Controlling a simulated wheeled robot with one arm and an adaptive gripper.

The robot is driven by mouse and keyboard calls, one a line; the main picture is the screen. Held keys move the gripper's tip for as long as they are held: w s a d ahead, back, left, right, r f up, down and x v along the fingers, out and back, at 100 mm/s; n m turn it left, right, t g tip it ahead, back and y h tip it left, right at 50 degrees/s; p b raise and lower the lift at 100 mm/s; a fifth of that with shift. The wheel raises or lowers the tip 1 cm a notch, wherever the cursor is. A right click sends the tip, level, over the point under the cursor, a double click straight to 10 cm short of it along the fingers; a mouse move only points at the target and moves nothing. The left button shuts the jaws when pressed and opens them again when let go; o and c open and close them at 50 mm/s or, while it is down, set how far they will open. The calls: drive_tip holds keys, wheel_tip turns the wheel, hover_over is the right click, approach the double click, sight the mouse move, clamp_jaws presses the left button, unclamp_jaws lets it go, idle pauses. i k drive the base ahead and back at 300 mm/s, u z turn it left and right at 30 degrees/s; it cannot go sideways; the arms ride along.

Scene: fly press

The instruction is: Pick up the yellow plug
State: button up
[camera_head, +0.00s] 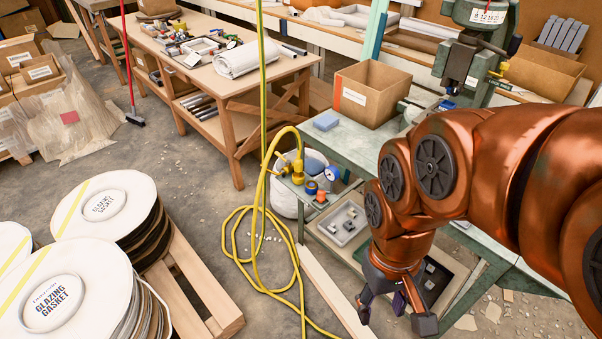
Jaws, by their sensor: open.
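The yellow plug (297,172) is near the middle of the head view, at the left corner of the green bench. A yellow cable (270,172) arches over to it. It sits beside small blue and orange parts, and I cannot tell what it rests on or is fixed to. My gripper (394,317) points down at the lower right, with its fingers spread apart. It is well to the right of the plug and lower in the picture, apart from it. A small dark purple thing (399,303) shows between the fingers; I cannot tell whether it touches them.
The green bench (350,148) carries a cardboard box (371,92) and a blue block (326,121). A grey tray (343,222) sits lower down. Yellow cable lies coiled on the floor (215,225). White gasket reels (105,205) stand at left. A wooden table (215,85) stands behind.

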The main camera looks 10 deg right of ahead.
sight(298, 163)
drive_tip(key=u, duration=0.55)
drive_tip(key=k, duration=1.2)
drive_tip(key=u, duration=1.15)
drive_tip(key=i, duration=1.55)
drive_tip(key=z, duration=0.8)
drive_tip(key=i, duration=0.55)
drive_tip(key=z, duration=0.4)
